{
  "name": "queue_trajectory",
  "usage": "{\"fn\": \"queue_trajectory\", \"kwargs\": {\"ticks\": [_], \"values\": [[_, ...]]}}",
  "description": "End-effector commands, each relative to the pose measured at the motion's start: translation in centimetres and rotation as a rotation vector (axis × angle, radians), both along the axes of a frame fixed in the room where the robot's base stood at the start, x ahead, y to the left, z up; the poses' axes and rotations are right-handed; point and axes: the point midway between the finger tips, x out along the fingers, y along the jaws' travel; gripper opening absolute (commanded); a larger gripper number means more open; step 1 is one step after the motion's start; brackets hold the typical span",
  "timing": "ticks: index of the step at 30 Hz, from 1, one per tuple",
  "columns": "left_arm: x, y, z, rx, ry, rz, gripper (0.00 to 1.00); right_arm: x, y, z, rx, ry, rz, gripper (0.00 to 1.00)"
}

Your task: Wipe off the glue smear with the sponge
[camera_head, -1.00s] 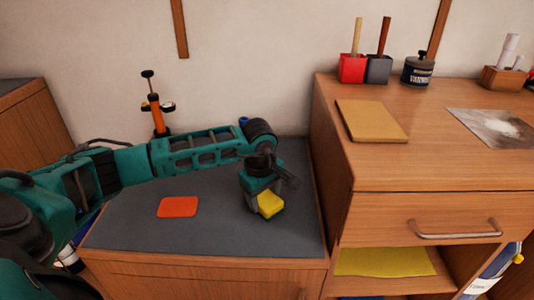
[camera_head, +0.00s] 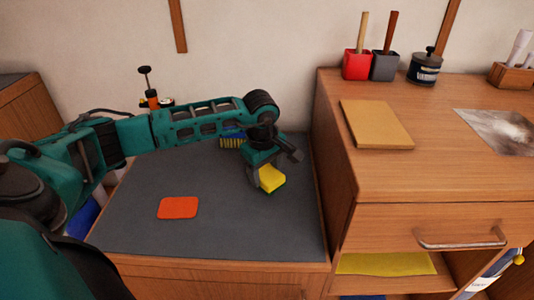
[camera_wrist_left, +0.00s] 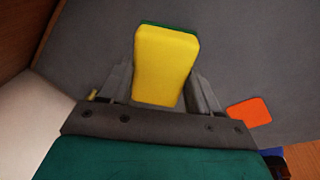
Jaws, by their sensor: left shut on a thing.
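The sponge (camera_head: 271,178) is a yellow block with a green layer. My left gripper (camera_head: 266,168) is shut on it and holds it over the grey-topped low cabinet. In the left wrist view the sponge (camera_wrist_left: 164,66) sits between the two fingers of my left gripper (camera_wrist_left: 162,80), its yellow face toward the camera. A whitish smear (camera_head: 512,127) shows on a grey sheet (camera_head: 480,120) at the right, on the higher wooden cabinet, well apart from the sponge. My right gripper is not in view.
An orange card (camera_head: 178,208) lies on the grey top (camera_head: 230,235). A blue brush (camera_head: 232,140) is partly behind my arm. The higher cabinet (camera_head: 390,185) carries a tan board (camera_head: 376,124), red (camera_head: 356,65) and grey (camera_head: 384,67) pots and a dark tin (camera_head: 424,68).

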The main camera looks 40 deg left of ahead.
Motion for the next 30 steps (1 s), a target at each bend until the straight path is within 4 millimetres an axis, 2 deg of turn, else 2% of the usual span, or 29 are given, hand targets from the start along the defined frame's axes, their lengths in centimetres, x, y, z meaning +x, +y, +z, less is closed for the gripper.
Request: {"fn": "queue_trajectory", "kwargs": {"ticks": [3, 11, 30], "values": [[0.0, 0.2, 1.5, 0.0, 0.0, 0.004, 0.37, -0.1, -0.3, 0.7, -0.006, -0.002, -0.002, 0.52], [0.0, 0.5, 3.4, 0.0, -0.002, 0.01, 0.37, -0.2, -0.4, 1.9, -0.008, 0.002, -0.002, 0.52], [0.0, 0.4, 3.6, -0.001, -0.002, 0.001, 0.37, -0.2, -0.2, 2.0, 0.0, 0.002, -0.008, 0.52]]}}
